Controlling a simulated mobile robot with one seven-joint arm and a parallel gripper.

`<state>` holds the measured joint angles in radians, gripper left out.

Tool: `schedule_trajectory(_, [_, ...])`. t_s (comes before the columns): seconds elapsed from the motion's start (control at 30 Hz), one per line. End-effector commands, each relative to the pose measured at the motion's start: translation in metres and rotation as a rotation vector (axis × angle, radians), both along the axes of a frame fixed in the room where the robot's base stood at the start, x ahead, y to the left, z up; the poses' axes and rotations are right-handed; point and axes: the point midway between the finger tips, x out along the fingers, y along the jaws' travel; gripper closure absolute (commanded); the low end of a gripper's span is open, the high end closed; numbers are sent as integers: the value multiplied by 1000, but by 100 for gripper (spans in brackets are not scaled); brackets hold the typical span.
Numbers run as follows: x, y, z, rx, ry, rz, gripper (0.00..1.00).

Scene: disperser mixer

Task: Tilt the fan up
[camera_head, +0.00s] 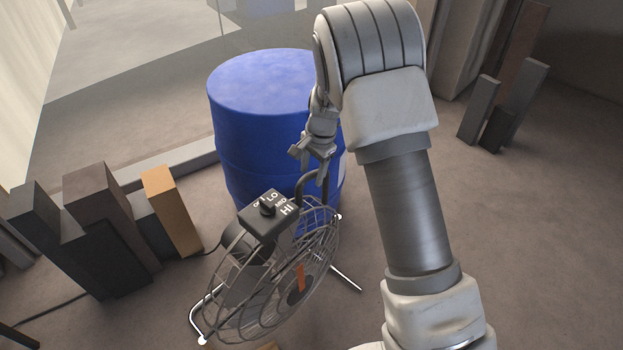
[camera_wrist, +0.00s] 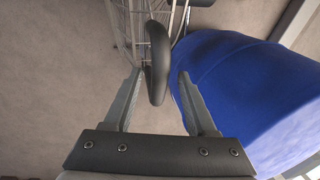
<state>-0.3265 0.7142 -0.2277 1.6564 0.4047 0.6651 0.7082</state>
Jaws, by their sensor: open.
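The fan (camera_head: 262,285) has a round wire cage on a tubular stand and stands on the floor in front of the blue drum. A black control box (camera_head: 268,213) with a knob sits at the top of its cage. A dark curved handle (camera_head: 313,183) rises from the cage beside the drum. My gripper (camera_head: 312,155) is just above this handle in the head view. In the wrist view, the handle (camera_wrist: 157,62) lies between the two open fingers of my gripper (camera_wrist: 157,80), nearer the left finger. I cannot tell whether a finger touches it.
A blue drum (camera_head: 262,85) stands right behind the fan and close to my gripper's right finger in the wrist view (camera_wrist: 235,75). Several dark blocks (camera_head: 95,245) and an orange block (camera_head: 172,212) stand at left.

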Motion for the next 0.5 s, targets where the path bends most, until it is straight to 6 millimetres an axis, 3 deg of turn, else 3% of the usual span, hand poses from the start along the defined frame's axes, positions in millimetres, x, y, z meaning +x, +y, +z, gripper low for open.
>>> schedule_trajectory(0.13, [2, 2, -14, 0, -1, -1, 43])
schedule_trajectory(0.47, [3, 2, -17, 0, -1, -1, 43])
schedule_trajectory(0.5, [3, 2, -17, 0, -1, -1, 47])
